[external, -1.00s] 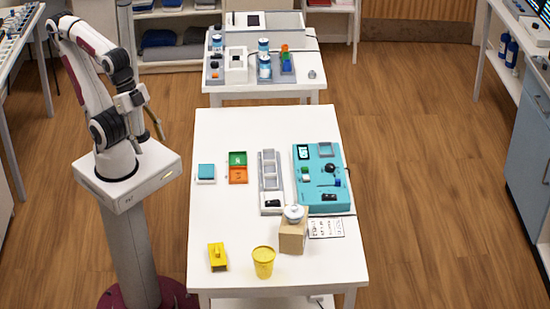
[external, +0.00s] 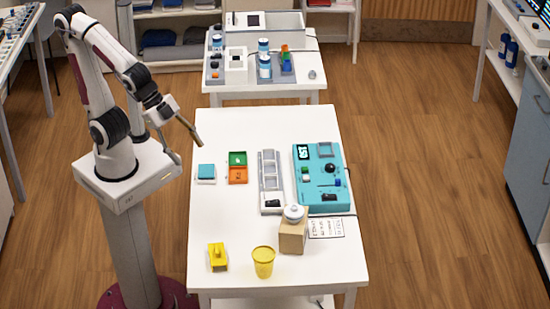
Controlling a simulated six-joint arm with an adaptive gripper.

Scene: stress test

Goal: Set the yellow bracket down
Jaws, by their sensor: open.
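The yellow bracket (external: 217,256) rests on the white table (external: 215,220) near its front left corner. A small upright part stands on its top. My gripper (external: 189,151) is open, with its two fingers spread wide apart. It hangs in the air by the table's left edge, well behind the bracket and apart from it. I see nothing between the fingers.
A yellow cup (external: 263,262) stands right of the bracket. A cardboard box (external: 293,236) bears a white round item (external: 293,213). A teal panel (external: 321,190), a grey tray (external: 271,203), green and orange trays (external: 238,176) and a blue block (external: 206,171) lie farther back. The table's left middle is clear.

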